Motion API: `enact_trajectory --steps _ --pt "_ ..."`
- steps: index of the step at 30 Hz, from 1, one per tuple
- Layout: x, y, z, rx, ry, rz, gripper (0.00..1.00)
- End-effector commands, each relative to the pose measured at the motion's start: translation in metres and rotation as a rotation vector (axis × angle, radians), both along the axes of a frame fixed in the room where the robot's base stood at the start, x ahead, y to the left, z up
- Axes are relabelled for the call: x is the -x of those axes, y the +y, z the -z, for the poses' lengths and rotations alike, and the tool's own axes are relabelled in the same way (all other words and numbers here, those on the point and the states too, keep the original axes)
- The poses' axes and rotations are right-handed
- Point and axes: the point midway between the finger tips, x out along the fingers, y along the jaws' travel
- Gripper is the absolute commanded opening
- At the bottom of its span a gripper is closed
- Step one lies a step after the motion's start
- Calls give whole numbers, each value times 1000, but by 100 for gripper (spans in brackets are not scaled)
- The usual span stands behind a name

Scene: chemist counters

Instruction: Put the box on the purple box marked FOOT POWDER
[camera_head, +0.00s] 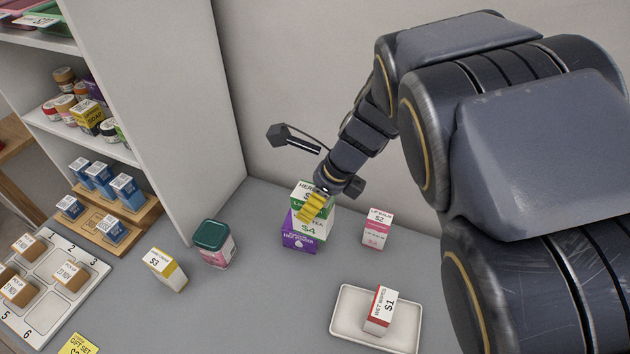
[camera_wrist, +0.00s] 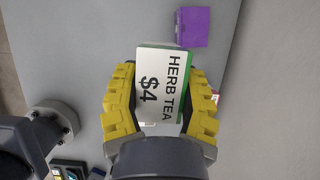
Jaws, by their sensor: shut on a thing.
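My gripper (camera_head: 313,206) is shut on a white and green box marked HERB TEA (camera_head: 324,223). In the wrist view the yellow fingers of the gripper (camera_wrist: 160,112) press on both sides of this box (camera_wrist: 158,85), whose white face reads HERB TEA $4. The purple box (camera_head: 299,243) stands on the counter by the back wall. In the head view the held box and a finger overlap its upper part. In the wrist view the purple box (camera_wrist: 193,27) shows beyond the held box's far end, to the right. Whether the two boxes touch is unclear.
A pink and white lip balm box (camera_head: 377,228) stands right of the purple box. A teal-lidded tub (camera_head: 213,243) and a yellow-edged white box (camera_head: 166,270) stand to the left. A white tray (camera_head: 347,307) with a red and white box (camera_head: 382,310) lies in front. Shelving (camera_head: 150,110) rises at left.

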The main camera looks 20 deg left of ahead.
Motion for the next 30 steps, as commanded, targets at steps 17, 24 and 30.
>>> enact_trajectory --steps 17,24,30 --pt "-68 55 71 -1 2 1 9" --pt "-75 62 83 -2 0 1 9" --pt "-73 61 111 0 5 0 9"
